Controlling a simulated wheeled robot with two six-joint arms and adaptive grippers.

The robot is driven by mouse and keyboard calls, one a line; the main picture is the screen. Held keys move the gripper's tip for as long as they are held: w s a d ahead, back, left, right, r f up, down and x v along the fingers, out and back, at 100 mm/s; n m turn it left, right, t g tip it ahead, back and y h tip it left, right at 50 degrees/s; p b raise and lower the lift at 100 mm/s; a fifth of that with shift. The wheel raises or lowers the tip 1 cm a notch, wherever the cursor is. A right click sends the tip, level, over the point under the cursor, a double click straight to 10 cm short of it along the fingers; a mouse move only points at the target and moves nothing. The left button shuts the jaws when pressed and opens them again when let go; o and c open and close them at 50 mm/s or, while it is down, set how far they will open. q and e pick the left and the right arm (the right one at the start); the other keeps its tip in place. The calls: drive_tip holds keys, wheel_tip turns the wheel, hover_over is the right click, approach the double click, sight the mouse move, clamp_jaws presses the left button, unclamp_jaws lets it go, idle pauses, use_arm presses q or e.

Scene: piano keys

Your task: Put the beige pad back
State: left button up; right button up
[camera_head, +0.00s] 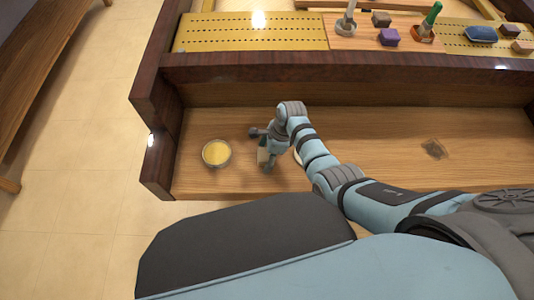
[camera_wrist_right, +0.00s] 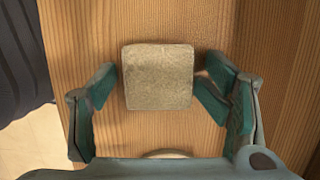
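The beige pad (camera_wrist_right: 158,77) is a squarish, rough-surfaced block lying on the wooden key bed (camera_wrist_right: 280,60) in the right wrist view. My right gripper (camera_wrist_right: 160,82) is open around it, one finger on each side, with a narrow gap on the left and the right finger very close; contact there is hard to tell. In the head view my right gripper (camera_head: 263,151) is low over the left part of the wooden bed, and the pad (camera_head: 263,156) is mostly hidden by it. My left gripper is not in view.
A round dish with yellow contents (camera_head: 216,153) stands left of the gripper. A pale round thing (camera_wrist_right: 165,154) is partly hidden by my right gripper. A dark brownish patch (camera_head: 434,149) lies at right. Tools and small blocks (camera_head: 389,37) sit on the shelf behind a raised dark rail (camera_head: 340,72).

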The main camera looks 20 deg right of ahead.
drive_tip(key=shift+r, duration=0.15)
drive_tip(key=shift+d+r, duration=0.1)
drive_tip(key=shift+r, duration=0.15)
drive_tip(key=w+p+v, duration=0.1)
drive_tip(key=p+v, duration=0.4)
drive_tip(key=v, duration=0.9)
drive_tip(key=shift+s+r, duration=0.3)
drive_tip(key=shift+s, duration=0.05)
drive_tip(key=shift+d, duration=0.1)
